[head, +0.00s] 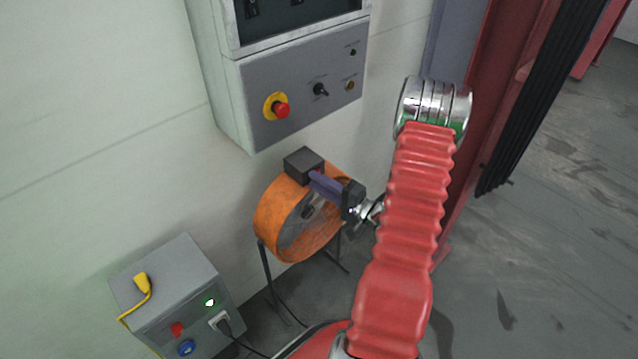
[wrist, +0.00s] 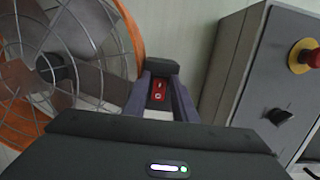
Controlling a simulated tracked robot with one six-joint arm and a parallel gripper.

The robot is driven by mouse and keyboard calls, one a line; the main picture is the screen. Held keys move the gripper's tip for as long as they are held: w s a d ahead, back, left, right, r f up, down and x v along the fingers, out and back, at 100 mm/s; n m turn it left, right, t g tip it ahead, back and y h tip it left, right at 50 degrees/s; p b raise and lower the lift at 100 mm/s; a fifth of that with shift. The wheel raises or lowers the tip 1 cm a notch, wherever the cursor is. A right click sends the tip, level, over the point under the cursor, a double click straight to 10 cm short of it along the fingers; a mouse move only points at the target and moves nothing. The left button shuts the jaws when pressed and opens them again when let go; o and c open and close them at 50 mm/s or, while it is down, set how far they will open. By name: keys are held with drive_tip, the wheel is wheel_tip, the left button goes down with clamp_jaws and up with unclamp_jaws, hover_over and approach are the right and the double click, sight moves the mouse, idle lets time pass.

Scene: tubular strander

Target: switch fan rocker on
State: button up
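The fan (head: 268,215) has an orange round housing on dark legs, and it also fills the left of the wrist view (wrist: 131,45). A dark switch box (head: 302,163) sits on top of its rim. In the wrist view the red rocker (wrist: 158,91) with white marks shows on this box; I cannot tell which side is pressed. My gripper (head: 314,176) reaches the box from the right, its purple fingers close to the switch face. In the wrist view the fingers (wrist: 160,82) stand apart with the rocker visible between them. I cannot tell whether they touch the box. The gripper holds nothing.
A grey wall panel (head: 238,88) with a red emergency button (head: 281,109) and a black knob (head: 320,90) hangs above the fan. A grey supply box (head: 180,272) with a green light, plugs and cables stands lower left. Red machine frame rises at right.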

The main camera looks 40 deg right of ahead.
drive_tip(key=shift+c, duration=0.5)
clamp_jaws()
drive_tip(key=shift+a+f+m+h, duration=0.15)
drive_tip(key=shift+m+h, duration=0.35)
drive_tip(key=shift+h, duration=0.3)
drive_tip(key=shift+o, duration=0.5)
unclamp_jaws()
drive_tip(key=s+d, duration=0.1)
drive_tip(key=s, duration=1.2)
drive_tip(key=shift+s, duration=0.35)
